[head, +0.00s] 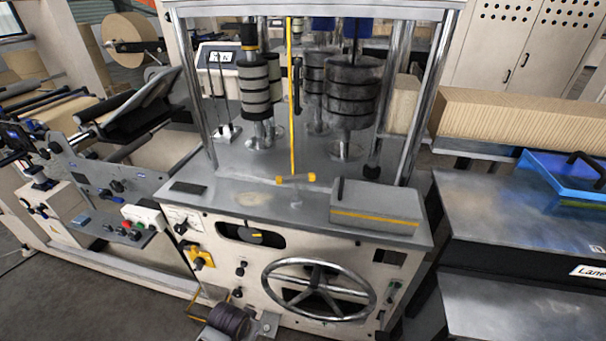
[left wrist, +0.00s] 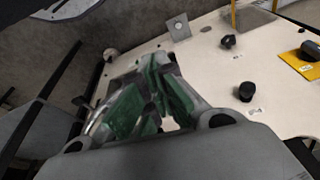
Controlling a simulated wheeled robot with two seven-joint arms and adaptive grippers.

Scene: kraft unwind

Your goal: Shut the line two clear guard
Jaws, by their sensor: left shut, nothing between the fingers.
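In the head view, a tall narrow yellow strip (head: 291,100) stands upright at the front of the middle machine's metal frame. It looks like the edge of the clear guard, but its see-through panel is hard to make out, and I cannot tell how far open it stands. A short yellow piece (head: 295,178) is at its foot, above the grey deck. In the left wrist view, my left gripper (left wrist: 150,72) is shut and empty, with green pads on its fingers, in front of a pale panel. My right gripper is not in view.
The grey deck (head: 250,196) carries a grey box (head: 376,207) at its right. Dark ringed rollers (head: 353,90) stand behind the strip. A handwheel (head: 318,289) and knobs stick out of the pale front. A blue tray (head: 560,172) lies on the right table.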

